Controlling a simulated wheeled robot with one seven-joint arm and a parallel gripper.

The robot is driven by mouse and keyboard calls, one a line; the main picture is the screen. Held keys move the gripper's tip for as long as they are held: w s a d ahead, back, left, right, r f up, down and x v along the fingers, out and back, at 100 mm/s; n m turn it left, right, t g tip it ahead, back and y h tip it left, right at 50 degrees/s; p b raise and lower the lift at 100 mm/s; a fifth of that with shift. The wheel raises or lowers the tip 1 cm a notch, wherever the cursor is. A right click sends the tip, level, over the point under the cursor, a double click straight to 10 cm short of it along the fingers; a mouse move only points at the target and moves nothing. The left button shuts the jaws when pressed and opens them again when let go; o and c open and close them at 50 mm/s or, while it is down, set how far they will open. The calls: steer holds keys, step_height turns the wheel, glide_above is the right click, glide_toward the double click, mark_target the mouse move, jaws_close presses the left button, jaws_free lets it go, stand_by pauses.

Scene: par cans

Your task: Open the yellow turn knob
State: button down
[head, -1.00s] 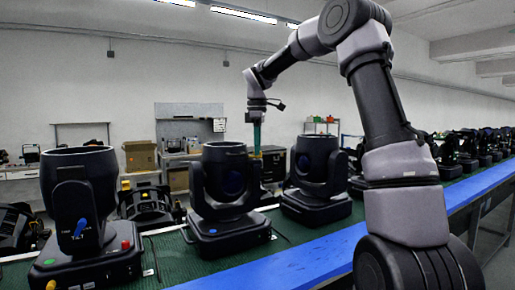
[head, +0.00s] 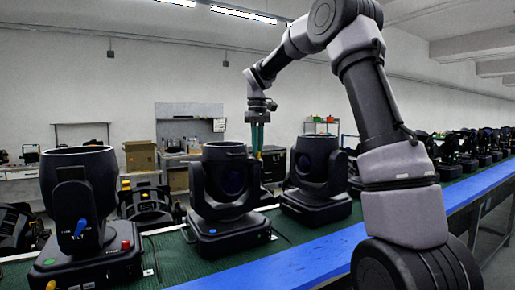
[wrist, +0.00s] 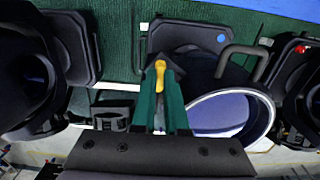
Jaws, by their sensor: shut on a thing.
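The yellow turn knob (wrist: 160,75) is on the side of the middle moving-head light (head: 225,185). In the wrist view it stands between the tips of my two green fingers. My gripper (wrist: 160,100) is shut on it. The light's round barrel (wrist: 235,110) lies just right of the fingers in the wrist view. The fingers hide part of the knob's base.
Another moving-head light (head: 318,180) stands close on the right, and one with a blue knob (head: 85,220) on the left. They stand on a green conveyor (head: 165,255) with a blue edge rail (head: 290,265). Further lights stand behind. There is little room between them.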

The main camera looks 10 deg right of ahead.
steer(key=m, duration=0.7)
stand_by(0.6)
steer(key=c, duration=0.9)
jaws_free()
steer(key=shift+c, duration=0.2)
step_height(320, 180, up, 11)
